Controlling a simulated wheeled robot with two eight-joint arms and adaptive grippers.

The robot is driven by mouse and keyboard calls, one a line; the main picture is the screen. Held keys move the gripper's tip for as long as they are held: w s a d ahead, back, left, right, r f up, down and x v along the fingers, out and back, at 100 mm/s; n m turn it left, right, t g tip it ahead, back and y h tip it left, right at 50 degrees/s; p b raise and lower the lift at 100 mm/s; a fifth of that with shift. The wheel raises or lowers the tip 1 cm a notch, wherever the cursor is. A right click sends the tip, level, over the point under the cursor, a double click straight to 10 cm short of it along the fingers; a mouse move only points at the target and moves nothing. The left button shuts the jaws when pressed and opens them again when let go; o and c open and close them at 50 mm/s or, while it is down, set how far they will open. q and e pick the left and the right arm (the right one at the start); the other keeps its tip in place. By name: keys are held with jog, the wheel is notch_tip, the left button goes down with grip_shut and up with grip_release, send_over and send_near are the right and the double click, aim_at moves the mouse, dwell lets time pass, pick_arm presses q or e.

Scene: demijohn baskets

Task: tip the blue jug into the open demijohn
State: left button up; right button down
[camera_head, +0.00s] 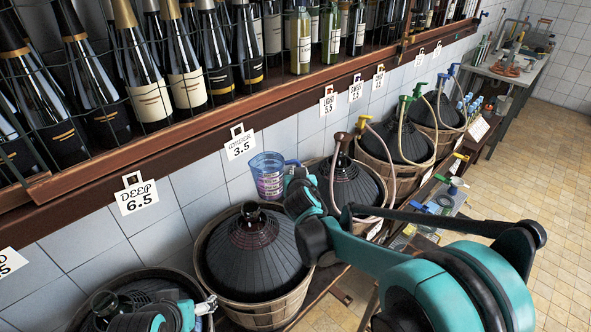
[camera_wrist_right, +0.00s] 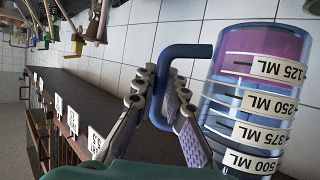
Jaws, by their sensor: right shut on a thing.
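The clear blue jug (camera_head: 268,178) is upright in front of the tiled wall, behind and above the open demijohn (camera_head: 253,262). It also shows inverted in the right wrist view (camera_wrist_right: 245,100), with purple liquid at its base. My right gripper (camera_head: 297,172) is shut on the jug's blue handle; its fingers (camera_wrist_right: 160,103) lie on both sides of the handle in the wrist view. The demijohn is dark and ribbed, in a wooden basket, its neck uncapped. My left gripper (camera_head: 207,304) is at the bottom left, partly cut off; its jaw state is unclear.
Another dark demijohn (camera_head: 150,284) stands at the lower left, near my left gripper. Stoppered demijohns with hoses, such as one behind my right arm (camera_head: 352,186), line the wall rightward. A wooden bottle shelf (camera_head: 200,118) with price tags overhangs them. Tiled floor (camera_head: 545,200) is clear at right.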

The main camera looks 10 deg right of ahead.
notch_tip(320, 180, down, 3)
jog(key=shift+f+b, duration=0.15)
jog(key=shift+b, duration=0.9)
jog(key=n+h+b, duration=0.1)
jog(key=n, duration=0.1)
jog(key=n+t+h, duration=0.1)
jog(key=n, duration=0.1)
jog(key=shift+d+h+b, duration=0.3)
jog(key=shift+b, duration=0.1)
jog(key=shift+a+r+n+t+h, duration=0.15)
jog(key=shift+r+n+t+h, duration=0.15)
jog(key=shift+n, duration=0.3)
jog(key=shift+a+r+n+t+h, duration=0.3)
jog(key=shift+a+r+n, duration=0.2)
jog(key=shift+r+n, duration=0.25)
jog(key=shift+s+a+r+n+t+h, duration=0.1)
jog(key=shift+a+r+n+t+h, duration=0.1)
jog(key=shift+a+r+n, duration=0.35)
jog(key=shift+a+r+n+t+h, duration=0.1)
jog(key=shift+a+r+n+t, duration=0.15)
jog(key=shift+r, duration=0.4)
jog(key=shift+d, duration=0.1)
